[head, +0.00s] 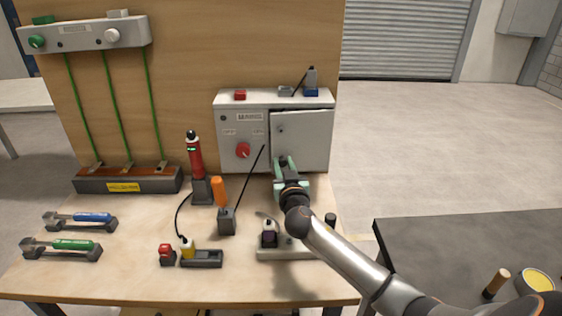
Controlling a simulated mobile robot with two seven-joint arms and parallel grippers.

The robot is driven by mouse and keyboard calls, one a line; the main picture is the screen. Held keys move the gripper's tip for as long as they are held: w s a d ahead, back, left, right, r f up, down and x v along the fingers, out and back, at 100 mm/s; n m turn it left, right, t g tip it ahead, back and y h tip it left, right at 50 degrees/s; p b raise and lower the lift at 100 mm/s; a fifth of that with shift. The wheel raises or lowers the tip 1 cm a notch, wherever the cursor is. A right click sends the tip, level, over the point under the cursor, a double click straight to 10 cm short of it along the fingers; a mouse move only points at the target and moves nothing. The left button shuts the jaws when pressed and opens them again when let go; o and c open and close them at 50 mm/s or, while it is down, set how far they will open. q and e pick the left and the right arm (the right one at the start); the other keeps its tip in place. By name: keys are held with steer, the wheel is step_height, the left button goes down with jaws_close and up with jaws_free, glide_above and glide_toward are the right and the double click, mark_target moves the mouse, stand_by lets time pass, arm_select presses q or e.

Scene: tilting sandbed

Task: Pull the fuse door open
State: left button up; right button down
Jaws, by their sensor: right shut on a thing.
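The fuse door (304,138) is the light grey panel on the right half of the grey box at the back of the bench. A dark strip runs along its top and left edges, so it looks slightly ajar. My right gripper (281,163), with green fingers, is at the lower left part of the door. It is shut on the door's edge or a handle there; the fingers hide the exact contact. My left gripper is not in view.
The grey box (229,151) carries a red knob (243,150) left of the door, and small blocks on top. A red tester (195,158), an orange-handled tool (219,191) and a black rod (250,177) stand left of my arm. A grey tray (268,254) lies beneath it.

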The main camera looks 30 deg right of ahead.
steer(key=shift+s+f+n+t+y, duration=0.1)
steer(key=shift+s+n+t+y, duration=0.3)
steer(key=shift+s+n+y, duration=0.5)
steer(key=shift+s, duration=0.1)
steer(key=c, duration=0.6)
jaws_free()
steer(key=shift+b+v, duration=0.75)
steer(key=shift+v, duration=5.5)
steer(key=shift+d, duration=0.1)
